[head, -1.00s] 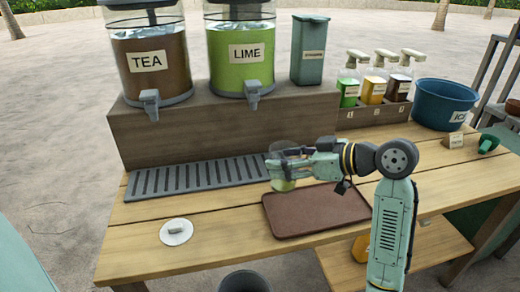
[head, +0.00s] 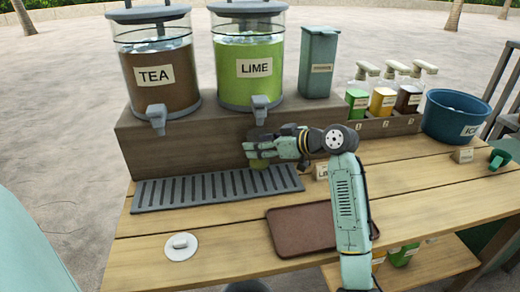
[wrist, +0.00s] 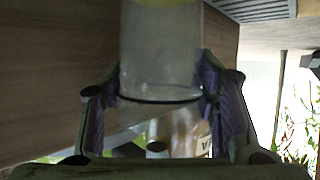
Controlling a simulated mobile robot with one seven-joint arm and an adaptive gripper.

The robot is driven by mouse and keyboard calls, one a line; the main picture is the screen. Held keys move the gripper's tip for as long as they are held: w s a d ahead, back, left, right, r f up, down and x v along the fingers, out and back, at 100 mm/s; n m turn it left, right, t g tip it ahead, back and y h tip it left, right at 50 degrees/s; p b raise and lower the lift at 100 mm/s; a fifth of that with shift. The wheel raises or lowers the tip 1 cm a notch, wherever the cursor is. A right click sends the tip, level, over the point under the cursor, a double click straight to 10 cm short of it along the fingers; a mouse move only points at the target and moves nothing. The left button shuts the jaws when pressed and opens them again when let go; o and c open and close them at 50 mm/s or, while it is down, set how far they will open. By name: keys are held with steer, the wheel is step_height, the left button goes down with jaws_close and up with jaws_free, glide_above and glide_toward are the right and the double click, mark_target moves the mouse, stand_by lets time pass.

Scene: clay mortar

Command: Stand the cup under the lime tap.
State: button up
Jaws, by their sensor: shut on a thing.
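The lime dispenser (head: 248,62) stands on the wooden riser, with its grey tap (head: 260,106) at the front. My gripper (head: 262,150) is below the tap, close to the riser's front face, and shut around a clear cup. The cup's yellow-green lower part (head: 258,186) shows under the fingers in the head view, over the right part of the slotted drip tray (head: 172,193). In the wrist view the clear cup (wrist: 160,50) sits between both finger pads. I cannot tell whether its base touches the tray.
The tea dispenser (head: 157,68) stands left of the lime one. Pump bottles (head: 383,98) and a blue ice bucket (head: 455,118) stand to the right.

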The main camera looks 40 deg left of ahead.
steer(key=shift+w+a+f, duration=0.1)
steer(key=shift+w+a, duration=0.05)
step_height(320, 180, down, 3)
steer(key=shift+r+p, duration=0.1)
steer(key=shift+p, duration=0.55)
steer(key=shift+f, duration=0.3)
steer(key=shift+f, duration=0.1)
steer(key=shift+f, duration=0.15)
steer(key=o, duration=0.9)
